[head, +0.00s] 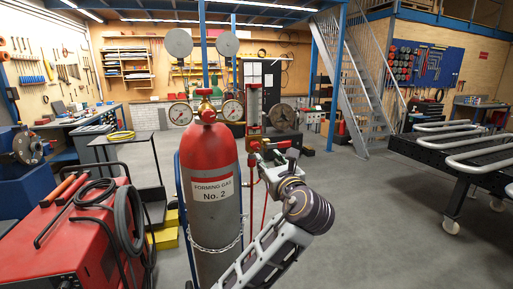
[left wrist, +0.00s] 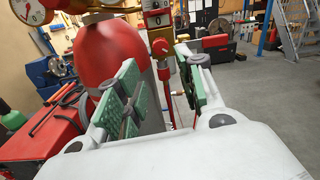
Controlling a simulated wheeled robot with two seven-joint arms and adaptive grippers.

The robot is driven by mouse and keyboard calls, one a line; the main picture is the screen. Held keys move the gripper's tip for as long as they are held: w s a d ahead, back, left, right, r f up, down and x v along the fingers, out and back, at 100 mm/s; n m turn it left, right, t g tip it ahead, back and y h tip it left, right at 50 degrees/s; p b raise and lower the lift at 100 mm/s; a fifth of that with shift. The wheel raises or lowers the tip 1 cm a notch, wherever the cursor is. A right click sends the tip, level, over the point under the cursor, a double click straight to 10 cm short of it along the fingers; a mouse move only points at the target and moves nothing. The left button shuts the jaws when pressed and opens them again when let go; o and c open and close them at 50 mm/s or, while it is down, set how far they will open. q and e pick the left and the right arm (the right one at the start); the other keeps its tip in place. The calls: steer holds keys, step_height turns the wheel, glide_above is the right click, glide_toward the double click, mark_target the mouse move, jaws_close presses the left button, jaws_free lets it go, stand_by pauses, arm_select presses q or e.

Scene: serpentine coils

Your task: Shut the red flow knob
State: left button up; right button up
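A red flow knob (head: 254,146) sits at the foot of a flowmeter (head: 254,105) with a clear tube, right of the gas cylinder. In the left wrist view the knob (left wrist: 160,47) shows beyond the gap between the fingers. The red and grey cylinder (head: 210,165), marked "Forming gas No. 2", stands upright. My left gripper (head: 266,158) is just below and right of the knob; its green-padded fingers (left wrist: 160,68) are apart, with nothing clasped. Whether a finger touches the knob cannot be told. My right gripper is not in view.
Two round gauges (head: 180,113) (head: 232,110) flank the cylinder's valve. A red hose (head: 265,205) hangs below the flowmeter. A red machine (head: 75,240) with coiled black cables stands at the left. The floor at the right is clear up to a rack (head: 460,155).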

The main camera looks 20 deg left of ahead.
mark_target(256, 146)
arm_select(q)
steer(key=shift+p+x, duration=1.6)
steer(key=shift+x, duration=5.35)
steer(key=c, duration=0.7)
steer(key=shift+c, duration=0.2)
